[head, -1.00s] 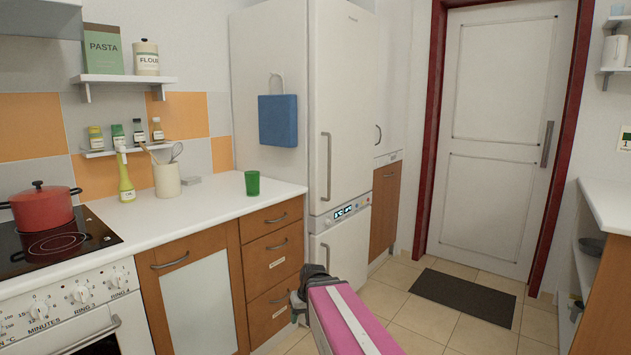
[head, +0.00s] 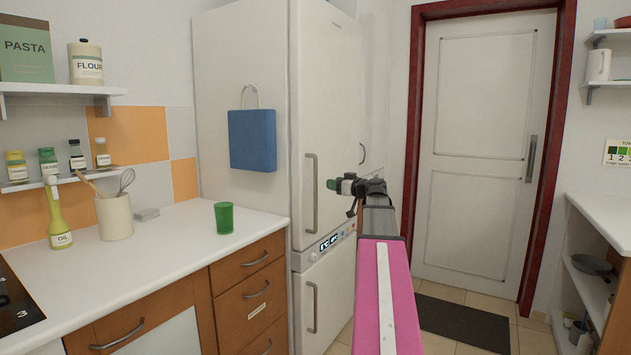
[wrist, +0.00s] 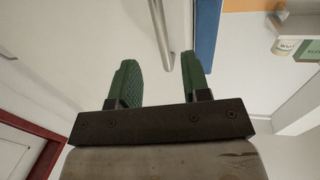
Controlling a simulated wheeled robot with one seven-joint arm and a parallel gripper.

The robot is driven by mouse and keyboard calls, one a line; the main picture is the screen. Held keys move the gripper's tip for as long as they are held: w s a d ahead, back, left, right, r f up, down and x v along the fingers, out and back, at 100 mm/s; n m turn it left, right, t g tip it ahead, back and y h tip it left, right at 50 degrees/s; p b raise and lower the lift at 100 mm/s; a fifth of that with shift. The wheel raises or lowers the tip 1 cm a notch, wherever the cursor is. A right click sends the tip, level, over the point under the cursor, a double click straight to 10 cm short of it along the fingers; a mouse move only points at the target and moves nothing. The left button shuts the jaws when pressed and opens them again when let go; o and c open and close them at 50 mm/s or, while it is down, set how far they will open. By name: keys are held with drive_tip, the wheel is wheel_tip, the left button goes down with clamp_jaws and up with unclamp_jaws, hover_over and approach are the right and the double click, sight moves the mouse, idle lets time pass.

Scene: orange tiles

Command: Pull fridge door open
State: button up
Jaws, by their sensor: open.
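The fridge (head: 325,110) is tall and white, with a shut upper door and a smaller shut lower door (head: 325,300). The upper door has a vertical grey bar handle (head: 311,193). The lower door has a similar handle (head: 312,307). My gripper (head: 335,185) is open and empty, just right of the upper handle in the head view. In the wrist view, its two green fingers (wrist: 158,72) are spread. A bar handle (wrist: 161,35) shows ahead, its end appearing between the fingertips. I cannot tell how far away it is.
A blue bag (head: 252,140) hangs on the fridge's left side. The counter (head: 150,240) with a green cup (head: 223,218) stands left of the fridge. A red-framed white door (head: 480,150) and dark mat (head: 462,325) are to the right. A shelf unit (head: 600,215) stands far right.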

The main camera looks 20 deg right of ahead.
drive_tip(key=x, duration=1)
drive_tip(key=shift+w, duration=0.3)
drive_tip(key=shift+r, duration=0.1)
clamp_jaws()
